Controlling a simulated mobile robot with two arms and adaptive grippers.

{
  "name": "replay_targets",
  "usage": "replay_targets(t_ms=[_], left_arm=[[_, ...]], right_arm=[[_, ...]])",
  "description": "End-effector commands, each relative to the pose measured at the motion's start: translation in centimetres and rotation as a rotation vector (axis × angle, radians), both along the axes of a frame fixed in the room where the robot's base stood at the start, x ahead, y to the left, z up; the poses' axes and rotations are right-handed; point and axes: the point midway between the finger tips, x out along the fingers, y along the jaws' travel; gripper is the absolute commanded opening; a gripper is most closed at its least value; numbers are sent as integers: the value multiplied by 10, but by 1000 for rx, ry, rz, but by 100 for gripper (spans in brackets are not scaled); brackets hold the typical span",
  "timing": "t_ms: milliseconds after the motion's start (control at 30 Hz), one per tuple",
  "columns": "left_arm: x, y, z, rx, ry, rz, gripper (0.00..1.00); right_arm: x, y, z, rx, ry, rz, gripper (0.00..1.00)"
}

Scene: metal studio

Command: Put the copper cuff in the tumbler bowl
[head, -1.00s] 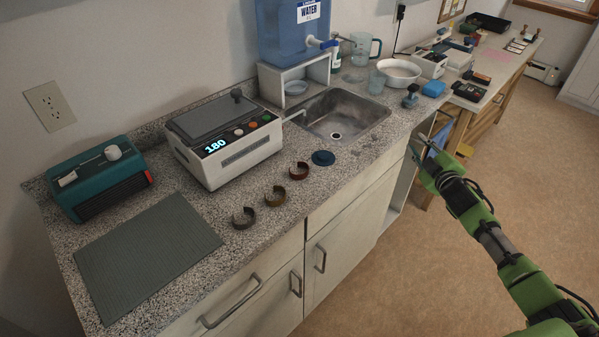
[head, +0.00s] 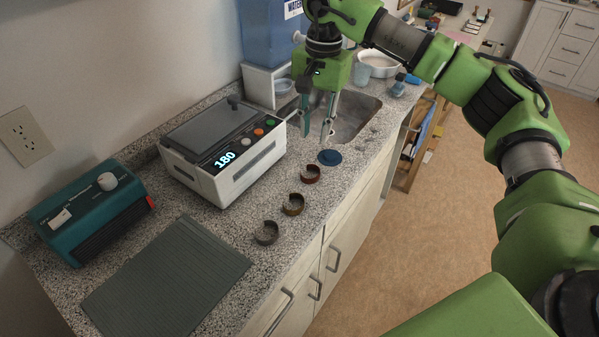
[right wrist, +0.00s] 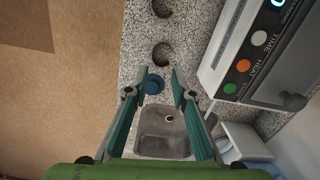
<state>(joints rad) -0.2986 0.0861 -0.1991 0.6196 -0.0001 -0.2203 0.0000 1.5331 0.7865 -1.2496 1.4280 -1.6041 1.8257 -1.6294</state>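Three open-ended cuffs stand in a row on the speckled counter. The reddish one, which looks like the copper cuff (head: 310,173), is farthest back, near a blue disc (head: 330,157); it appears dark in the right wrist view (right wrist: 163,54). My right gripper (head: 316,138) is open and empty above the counter by the sink, behind the copper cuff, its fingers pointing down. A white bowl (head: 378,66) stands beyond the sink, partly behind my right arm; I cannot tell whether it is the tumbler bowl. My left gripper is not in view.
A brass-coloured cuff (head: 293,205) and a grey cuff (head: 266,233) stand nearer the front. A white heated box (head: 222,150) is left of the cuffs. The sink (head: 352,116) lies behind the blue disc. A ribbed mat (head: 165,285) lies bare at front left.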

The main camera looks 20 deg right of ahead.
Motion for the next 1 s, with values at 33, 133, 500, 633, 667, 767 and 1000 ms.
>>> replay_targets(t_ms=[33, 133, 500, 633, 667, 767, 1000], left_arm=[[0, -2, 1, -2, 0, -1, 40], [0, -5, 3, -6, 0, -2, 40], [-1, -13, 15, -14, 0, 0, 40], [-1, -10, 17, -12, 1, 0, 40], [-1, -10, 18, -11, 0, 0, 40], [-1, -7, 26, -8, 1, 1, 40], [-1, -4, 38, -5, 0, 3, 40]], right_arm=[[-1, -7, 1, -32, 2, 12, 23], [-3, -13, -10, -57, 9, 21, 23], [-2, -12, -74, -51, 7, 20, 23], [-2, -12, -82, -50, 6, 20, 23], [-2, -12, -84, -50, 6, 19, 23], [-2, -14, -94, -49, 9, 18, 23], [0, -16, -128, -49, 8, 19, 23]])
